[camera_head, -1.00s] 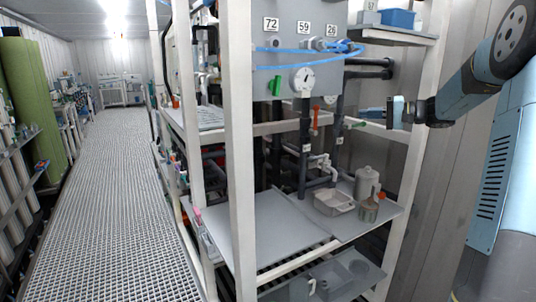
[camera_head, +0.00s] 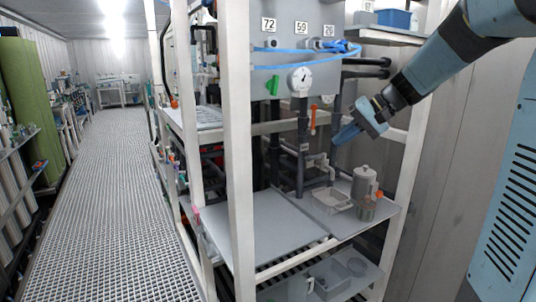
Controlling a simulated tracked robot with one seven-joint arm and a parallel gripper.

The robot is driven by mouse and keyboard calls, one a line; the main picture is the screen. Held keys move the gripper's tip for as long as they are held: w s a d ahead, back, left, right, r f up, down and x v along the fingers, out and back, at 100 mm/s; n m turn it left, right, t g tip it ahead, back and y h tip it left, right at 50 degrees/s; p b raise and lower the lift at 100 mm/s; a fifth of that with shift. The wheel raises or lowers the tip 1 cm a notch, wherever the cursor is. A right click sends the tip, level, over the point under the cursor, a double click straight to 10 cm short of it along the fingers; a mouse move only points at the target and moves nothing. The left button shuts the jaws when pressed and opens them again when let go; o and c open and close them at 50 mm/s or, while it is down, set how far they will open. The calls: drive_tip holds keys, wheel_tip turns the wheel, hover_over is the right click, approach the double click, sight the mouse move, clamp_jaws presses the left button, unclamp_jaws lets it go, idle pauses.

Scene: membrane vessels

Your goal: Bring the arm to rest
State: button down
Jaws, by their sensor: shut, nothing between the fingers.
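My gripper (camera_head: 347,134) is at the end of my blue arm, which comes in from the upper right. It points down and to the left and is shut with nothing between the fingers. It hangs in the air in front of the white rack's right side, above the shelf with the grey tray (camera_head: 333,200). Its fingers are small in the picture and partly merge with the dark pipes behind.
The white rack (camera_head: 238,150) carries pipes, valves and a round gauge (camera_head: 301,78). A grey canister (camera_head: 364,182) and a jug (camera_head: 366,209) stand beside the tray. A blue box (camera_head: 393,18) sits on the top shelf. The grated aisle (camera_head: 100,200) is clear.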

drive_tip(key=s+d+f+h, duration=0.1)
drive_tip(key=s+h, duration=0.2)
drive_tip(key=s, duration=0.5)
drive_tip(key=s+d+f+n+t+h, duration=0.1)
drive_tip(key=s+f+h, duration=0.1)
drive_tip(key=s, duration=0.7)
drive_tip(key=s+d+f+t+h, duration=0.1)
drive_tip(key=s+d+f+h, duration=0.1)
drive_tip(key=s, duration=0.6)
drive_tip(key=shift+s+f+n+h, duration=0.2)
drive_tip(key=shift+n+h, duration=0.2)
drive_tip(key=shift+h, duration=0.4)
